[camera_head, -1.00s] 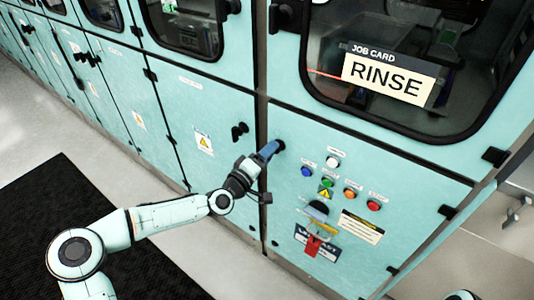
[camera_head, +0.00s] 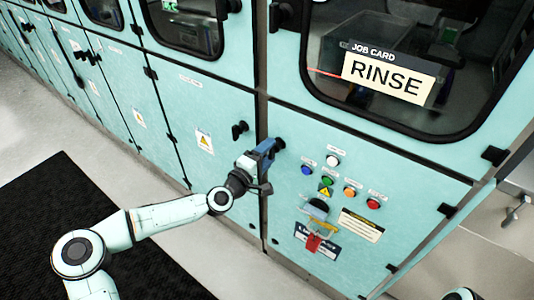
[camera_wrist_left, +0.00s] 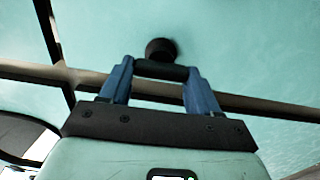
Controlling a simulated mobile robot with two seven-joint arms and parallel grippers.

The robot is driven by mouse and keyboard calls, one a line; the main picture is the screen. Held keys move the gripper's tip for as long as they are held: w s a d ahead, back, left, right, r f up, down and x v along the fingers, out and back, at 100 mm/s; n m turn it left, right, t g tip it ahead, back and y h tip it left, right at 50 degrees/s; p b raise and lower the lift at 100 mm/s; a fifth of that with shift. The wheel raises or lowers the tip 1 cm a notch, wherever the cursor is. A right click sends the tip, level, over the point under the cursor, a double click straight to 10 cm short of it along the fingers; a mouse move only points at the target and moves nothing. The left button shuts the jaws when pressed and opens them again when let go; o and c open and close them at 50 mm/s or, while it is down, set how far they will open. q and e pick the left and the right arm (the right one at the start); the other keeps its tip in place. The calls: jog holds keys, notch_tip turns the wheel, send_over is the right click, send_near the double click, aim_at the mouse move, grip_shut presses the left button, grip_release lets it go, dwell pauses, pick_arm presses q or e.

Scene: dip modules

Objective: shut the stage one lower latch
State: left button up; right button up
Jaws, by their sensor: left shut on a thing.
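The lower latch (camera_wrist_left: 161,70) is a short black bar on a round black knob (camera_wrist_left: 160,48) that stands out from the teal panel. In the wrist view the bar lies across between the two blue fingers of my left gripper (camera_wrist_left: 161,82), which is shut on it. In the head view my left gripper (camera_head: 268,147) is at the upper left corner of the lower panel with the buttons (camera_head: 300,215). The latch (camera_head: 280,144) shows there only as a dark bit beyond the fingers. My right gripper is not in view.
Another black latch (camera_head: 239,130) sits on the neighbouring lower panel, close to the left. Coloured buttons (camera_head: 327,181) and a red tag (camera_head: 314,243) are on the panel to the right. A window above carries a RINSE card (camera_head: 387,77). Floor and a black mat (camera_head: 35,215) lie left.

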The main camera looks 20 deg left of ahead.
pick_arm(q)
jog(key=o, duration=1.1)
jog(key=shift+c, duration=0.2)
